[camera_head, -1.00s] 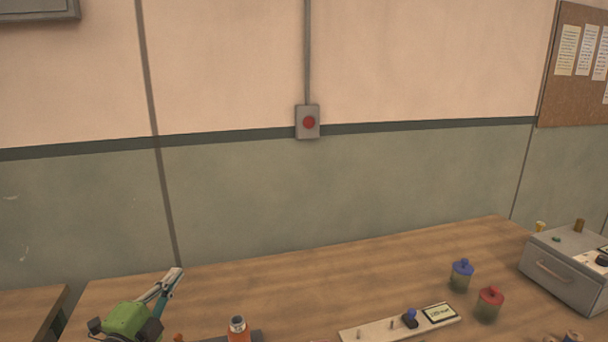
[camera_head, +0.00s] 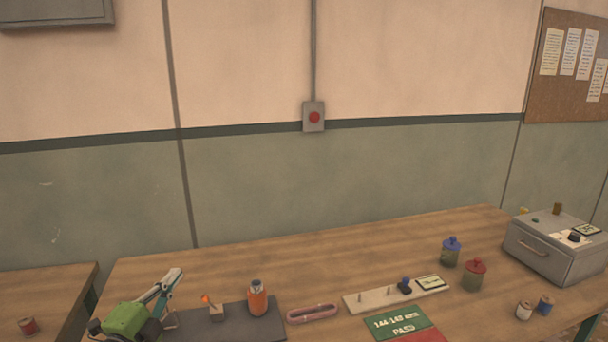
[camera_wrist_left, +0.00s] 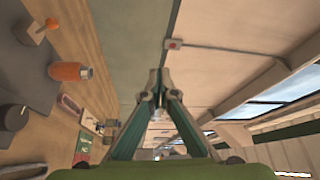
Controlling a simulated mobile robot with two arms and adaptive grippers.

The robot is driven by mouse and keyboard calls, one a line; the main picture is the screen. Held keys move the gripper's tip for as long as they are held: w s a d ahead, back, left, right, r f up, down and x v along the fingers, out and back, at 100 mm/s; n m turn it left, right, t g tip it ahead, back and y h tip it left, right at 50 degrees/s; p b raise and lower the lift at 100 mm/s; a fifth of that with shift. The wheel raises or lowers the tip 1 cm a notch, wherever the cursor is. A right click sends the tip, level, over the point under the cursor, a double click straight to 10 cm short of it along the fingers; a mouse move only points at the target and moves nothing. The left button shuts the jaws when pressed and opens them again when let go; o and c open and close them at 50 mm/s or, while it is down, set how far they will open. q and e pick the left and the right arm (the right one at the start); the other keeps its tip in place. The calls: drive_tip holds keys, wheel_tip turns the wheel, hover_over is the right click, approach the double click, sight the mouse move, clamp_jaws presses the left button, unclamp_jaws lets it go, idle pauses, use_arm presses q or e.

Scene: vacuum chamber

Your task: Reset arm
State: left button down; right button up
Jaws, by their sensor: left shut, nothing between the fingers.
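My left gripper (camera_head: 172,277) is at the lower left of the head view, its green body low and its fingers pointing up and right, over the left part of the wooden table. In the left wrist view the two fingertips (camera_wrist_left: 158,82) meet in the middle of the picture, with nothing between them. The gripper is shut and empty, raised above the table's surface. My right gripper shows in neither view.
On the wooden table (camera_head: 330,262) stand an orange bottle (camera_head: 257,300) on a dark mat, a pink tray (camera_head: 313,313), a white board (camera_head: 375,298), a blue-lidded jar (camera_head: 451,252), a red-lidded jar (camera_head: 474,275) and a grey box (camera_head: 555,248). The table's back middle is clear.

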use_arm(q)
drive_tip(key=s+d+f+n+g+y, duration=0.2)
drive_tip(key=s+f+n+g+y, duration=0.45)
drive_tip(key=s+f+n, duration=0.75)
drive_tip(key=s+d+f+n+g+h, duration=0.1)
drive_tip(key=s+d+f+g, duration=0.2)
drive_tip(key=s, duration=0.5)
drive_tip(key=s+d+f+g+h, duration=0.1)
drive_tip(key=s+d+f+g, duration=0.2)
drive_tip(key=s, duration=0.5)
drive_tip(key=s+d+f+n+g+h, duration=0.1)
drive_tip(key=s+f+g, duration=0.1)
drive_tip(key=s+f, duration=0.45)
drive_tip(key=s+f+g+b, duration=0.1)
drive_tip(key=s+f+b, duration=0.15)
drive_tip(key=f, duration=1.25)
drive_tip(key=s+f+g+b, duration=0.1)
drive_tip(key=f+b, duration=0.2)
drive_tip(key=f, duration=1.3)
drive_tip(key=s+a+f+g+b, duration=0.1)
drive_tip(key=s+f+b, duration=0.3)
drive_tip(key=s+f, duration=1.3)
wheel_tip(320, 180, down, 3)
drive_tip(key=shift+a, duration=0.9)
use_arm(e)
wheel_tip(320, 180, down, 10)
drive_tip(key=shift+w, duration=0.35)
